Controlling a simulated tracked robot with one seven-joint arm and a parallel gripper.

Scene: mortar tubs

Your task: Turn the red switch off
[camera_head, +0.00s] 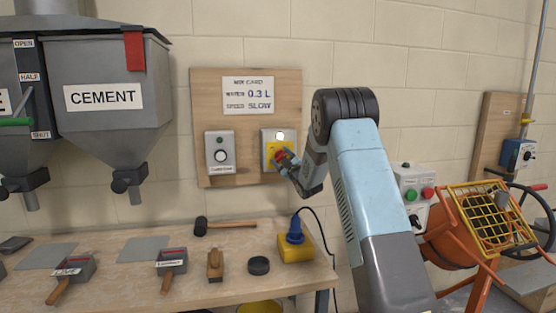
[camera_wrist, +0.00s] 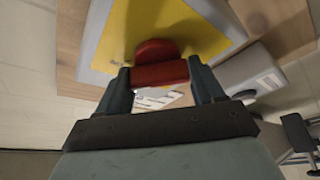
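The red switch (camera_head: 281,155) is on a grey box with a yellow plate (camera_head: 269,149) on the wooden wall board. A pale lit lamp (camera_head: 280,136) shows at the top of that box. In the wrist view, the red switch (camera_wrist: 159,73) has a rounded part and a bar in front. My gripper (camera_wrist: 160,76) has one finger at each end of the bar, and both seem to touch it. In the head view, my gripper (camera_head: 286,163) reaches the switch from the lower right and partly hides it and the plate.
Left of the switch box is a grey box with a round dial (camera_head: 220,155). A card (camera_head: 248,95) hangs above. Below, the bench (camera_head: 215,297) holds scoops, a mallet (camera_head: 224,226) and a yellow-blue plug (camera_head: 295,245). An orange mixer (camera_head: 451,242) stands right of my arm.

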